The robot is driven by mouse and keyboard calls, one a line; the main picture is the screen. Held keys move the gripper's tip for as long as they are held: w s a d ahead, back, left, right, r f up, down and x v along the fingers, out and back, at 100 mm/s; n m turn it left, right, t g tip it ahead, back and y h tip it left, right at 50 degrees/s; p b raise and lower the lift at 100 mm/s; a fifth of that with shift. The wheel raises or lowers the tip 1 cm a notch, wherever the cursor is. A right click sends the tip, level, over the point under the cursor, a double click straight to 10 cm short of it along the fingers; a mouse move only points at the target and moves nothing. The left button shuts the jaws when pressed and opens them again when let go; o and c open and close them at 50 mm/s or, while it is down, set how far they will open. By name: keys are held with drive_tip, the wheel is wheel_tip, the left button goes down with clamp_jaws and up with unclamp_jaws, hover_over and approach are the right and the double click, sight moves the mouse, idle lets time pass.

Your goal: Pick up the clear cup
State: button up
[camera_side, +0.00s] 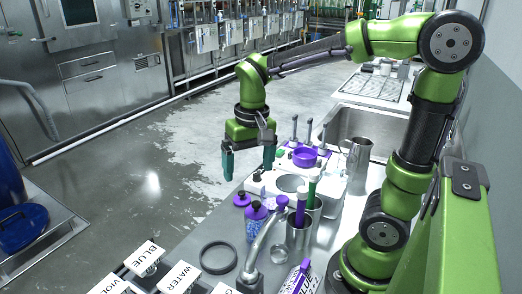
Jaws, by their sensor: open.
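My gripper (249,173) hangs pointing down, near the middle of the view, with its two teal fingers wide apart and nothing between them. It is in the air behind the purple-capped bottles. A small, round, see-through dish or cup (281,253) stands on the steel counter (334,236), below and to the right of my gripper. It may be the clear cup, but it is too small to be sure. My gripper is well apart from it.
A curved metal tap (262,237) rises beside a dark ring (218,257). Purple-capped bottles (256,213) and metal cups holding green and purple tools (300,233) crowd the counter. A steel pitcher (358,158) stands near the sink. Label signs (179,277) line the front.

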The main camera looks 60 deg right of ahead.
sight(256, 210)
drive_tip(key=shift+m+g, duration=0.4)
drive_tip(key=shift+m, duration=0.1)
drive_tip(key=f, duration=1)
drive_tip(key=shift+s+d+f, duration=0.2)
drive_tip(key=shift+d+f, duration=0.15)
drive_tip(key=shift+f, duration=0.05)
drive_tip(key=shift+s+d+f, duration=0.1)
drive_tip(key=shift+s+f, duration=0.1)
drive_tip(key=shift+f, duration=1.15)
drive_tip(key=shift+s+d+f, duration=0.1)
drive_tip(key=shift+s+f, duration=0.1)
drive_tip(key=shift+f, duration=1.15)
drive_tip(key=shift+c, duration=0.3)
